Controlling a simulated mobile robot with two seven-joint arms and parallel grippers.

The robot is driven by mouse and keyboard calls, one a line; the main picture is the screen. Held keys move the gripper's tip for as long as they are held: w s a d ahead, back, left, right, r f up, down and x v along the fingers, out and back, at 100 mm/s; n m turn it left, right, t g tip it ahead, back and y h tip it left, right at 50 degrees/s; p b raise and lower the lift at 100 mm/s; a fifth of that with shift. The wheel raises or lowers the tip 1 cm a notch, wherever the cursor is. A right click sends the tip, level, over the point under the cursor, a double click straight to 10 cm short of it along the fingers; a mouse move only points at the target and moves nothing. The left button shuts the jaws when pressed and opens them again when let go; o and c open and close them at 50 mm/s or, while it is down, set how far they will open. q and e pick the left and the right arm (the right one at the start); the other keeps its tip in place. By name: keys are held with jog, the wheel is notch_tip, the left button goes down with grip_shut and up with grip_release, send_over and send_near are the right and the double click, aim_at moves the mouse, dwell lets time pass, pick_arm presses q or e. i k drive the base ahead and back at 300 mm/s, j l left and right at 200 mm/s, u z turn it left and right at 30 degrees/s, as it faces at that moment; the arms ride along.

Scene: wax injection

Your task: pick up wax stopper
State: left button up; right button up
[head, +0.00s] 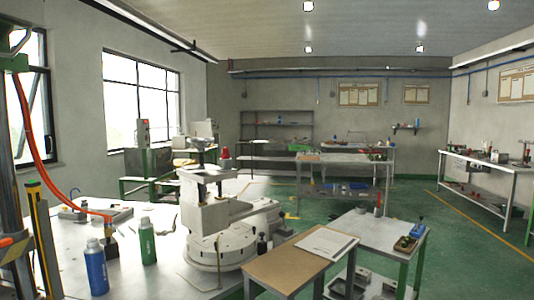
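I cannot make out a wax stopper for certain. A small red piece (225,155) shows above the white machine (218,212), but I cannot tell what it is or whether it rests on it. The machine stands on a round white base (219,248) at the right end of the near table (160,270). A small dark upright item (262,243) shows just right of that base, too small to identify. Neither of my grippers is in view.
A blue bottle (97,268) and a green bottle (147,241) stand on the near table. A brown-topped table (285,265) holds a white sheet (322,243). A grey table (375,233) adjoins it. Green floor (465,250) is open at right.

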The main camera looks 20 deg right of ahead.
aim_at(226, 155)
jog(key=i+z, duration=0.3)
jog(key=i, duration=0.25)
jog(key=u, duration=10.2)
